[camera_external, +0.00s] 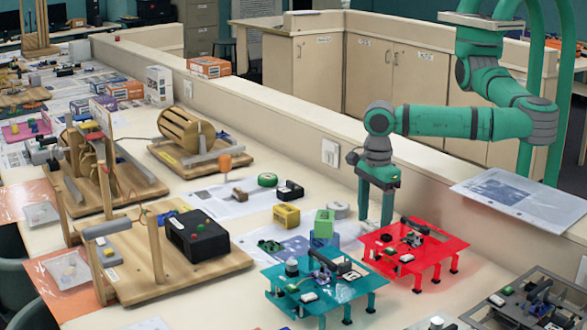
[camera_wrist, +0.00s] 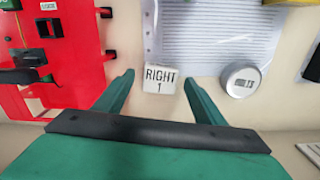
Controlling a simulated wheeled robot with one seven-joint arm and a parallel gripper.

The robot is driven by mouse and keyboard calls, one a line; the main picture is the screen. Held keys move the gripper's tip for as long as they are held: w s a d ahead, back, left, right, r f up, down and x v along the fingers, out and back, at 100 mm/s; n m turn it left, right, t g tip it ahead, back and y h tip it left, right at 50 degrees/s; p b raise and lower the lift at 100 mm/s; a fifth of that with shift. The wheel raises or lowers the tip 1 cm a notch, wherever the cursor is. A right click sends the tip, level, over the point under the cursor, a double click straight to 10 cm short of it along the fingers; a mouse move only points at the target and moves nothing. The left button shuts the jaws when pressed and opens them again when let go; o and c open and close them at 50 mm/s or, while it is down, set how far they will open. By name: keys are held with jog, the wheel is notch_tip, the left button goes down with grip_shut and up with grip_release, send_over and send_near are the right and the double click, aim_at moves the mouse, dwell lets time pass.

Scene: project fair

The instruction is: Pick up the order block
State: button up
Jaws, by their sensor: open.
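No other lettered block is legible, so I take this as the order block. My gripper (camera_external: 375,218) points down in the external view, beside the red stand, with its fingers apart and nothing held. In the wrist view my gripper (camera_wrist: 157,84) has one finger on each side of the block; I cannot tell how far down the tips reach. I cannot make out the block in the external view.
A red stand (camera_external: 443,247) with parts on it is close to my gripper; it also shows in the wrist view (camera_wrist: 76,50). A round grey disc (camera_wrist: 241,79) lies right of the block. Green (camera_external: 324,221) and yellow (camera_external: 286,216) cubes and a teal stand (camera_external: 340,288) are nearby. A low wall (camera_external: 300,120) runs behind.

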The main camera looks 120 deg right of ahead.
jog(key=shift+f, duration=0.4)
jog(key=c, duration=1.2)
jog(key=shift+o, duration=0.2)
jog(key=shift+r, duration=0.1)
